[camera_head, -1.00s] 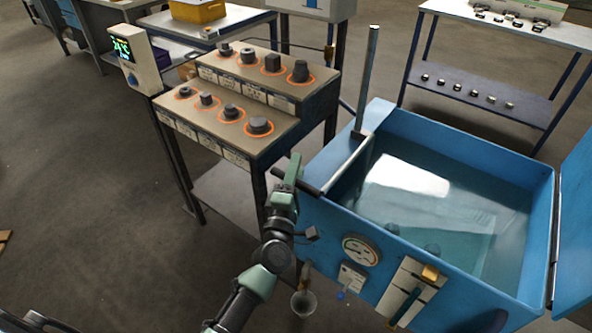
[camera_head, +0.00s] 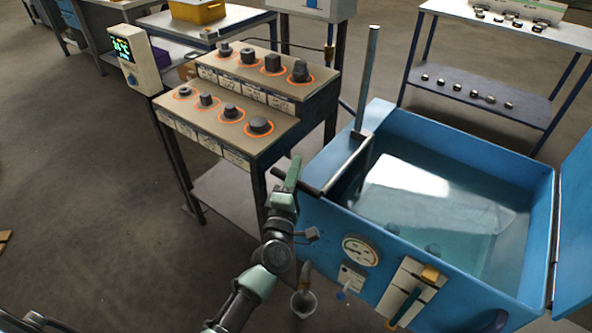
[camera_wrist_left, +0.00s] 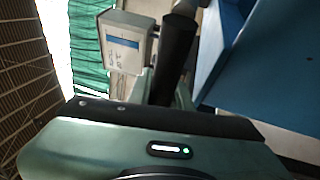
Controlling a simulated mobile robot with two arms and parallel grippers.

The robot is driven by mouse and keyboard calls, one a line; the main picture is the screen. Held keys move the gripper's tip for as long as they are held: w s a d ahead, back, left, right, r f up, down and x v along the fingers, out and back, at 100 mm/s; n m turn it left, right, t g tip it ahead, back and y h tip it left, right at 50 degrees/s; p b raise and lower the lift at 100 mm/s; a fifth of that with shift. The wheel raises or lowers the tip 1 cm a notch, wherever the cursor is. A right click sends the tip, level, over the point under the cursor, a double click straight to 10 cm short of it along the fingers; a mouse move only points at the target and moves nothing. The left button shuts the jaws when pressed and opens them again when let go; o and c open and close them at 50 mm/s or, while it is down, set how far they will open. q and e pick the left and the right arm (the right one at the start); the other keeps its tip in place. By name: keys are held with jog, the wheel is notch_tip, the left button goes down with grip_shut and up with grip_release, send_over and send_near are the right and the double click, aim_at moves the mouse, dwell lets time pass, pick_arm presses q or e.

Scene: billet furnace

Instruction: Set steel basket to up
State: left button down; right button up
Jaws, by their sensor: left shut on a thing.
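The steel basket cannot be made out clearly. A pale, glossy sheet-like area (camera_head: 440,200) shows in the blue tank (camera_head: 400,120), and I cannot tell whether it is the basket or a reflection on the liquid. A lever with a black grip (camera_head: 311,190) sticks out over the tank's left corner, beside an upright metal post. My left gripper (camera_head: 296,177) is shut on this grip at its outer end. The left wrist view shows the black grip (camera_wrist_left: 176,50) running up from between the fingers. My right gripper is out of view.
A stepped bench (camera_head: 225,115) with several dark parts in orange rings stands close left of my left arm. The tank front carries a gauge (camera_head: 360,250) and a small panel (camera_head: 412,290). The tank lid (camera_head: 575,220) stands open at right. Floor at left is clear.

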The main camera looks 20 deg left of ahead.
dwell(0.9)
pick_arm(q)
notch_tip(320, 180, up, 24)
jog(key=p, duration=2.1)
jog(key=shift+p, duration=0.3)
jog(key=shift+w, duration=0.1)
jog(key=c, duration=1.3)
grip_release()
jog(key=shift+f, duration=0.15)
jog(key=s+f+b, duration=0.1)
jog(key=s+b, duration=0.1)
jog(key=s, duration=0.5)
jog(key=shift+s+d+f, duration=0.2)
jog(key=shift+s, duration=0.2)
